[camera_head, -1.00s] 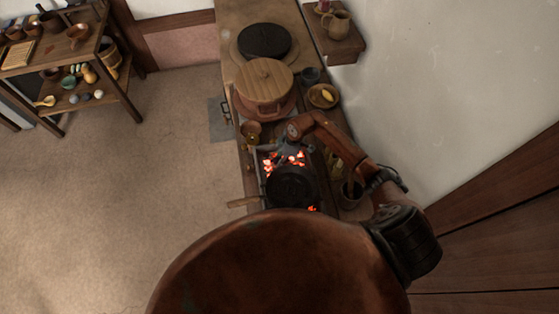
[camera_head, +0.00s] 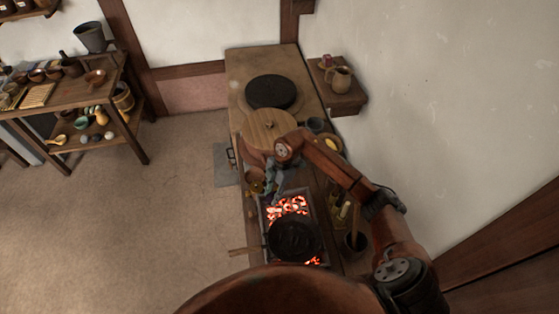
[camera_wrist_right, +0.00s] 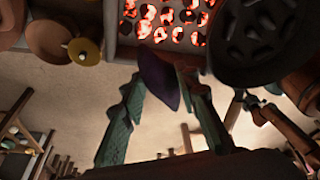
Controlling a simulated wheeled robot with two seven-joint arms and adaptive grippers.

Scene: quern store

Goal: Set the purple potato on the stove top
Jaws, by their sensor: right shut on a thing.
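The purple potato (camera_wrist_right: 158,80) is dark and oval, held between the green fingers of my right gripper (camera_wrist_right: 160,76). In the head view my right gripper (camera_head: 270,182) hangs at the far left corner of a bed of glowing coals (camera_head: 289,205) set in the counter; I cannot make out the potato there. A black ridged round pan or plate (camera_head: 294,239) sits over the near part of the coals. It also shows at the upper right of the right wrist view (camera_wrist_right: 262,35). I cannot tell which surface is the stove top. My left gripper is out of view.
A wooden lidded tub (camera_head: 266,132) and a black round slab (camera_head: 271,91) stand farther along the counter. A small brass bowl (camera_head: 255,178) is left of my right gripper. A dark pot (camera_head: 356,241) stands right of the coals.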

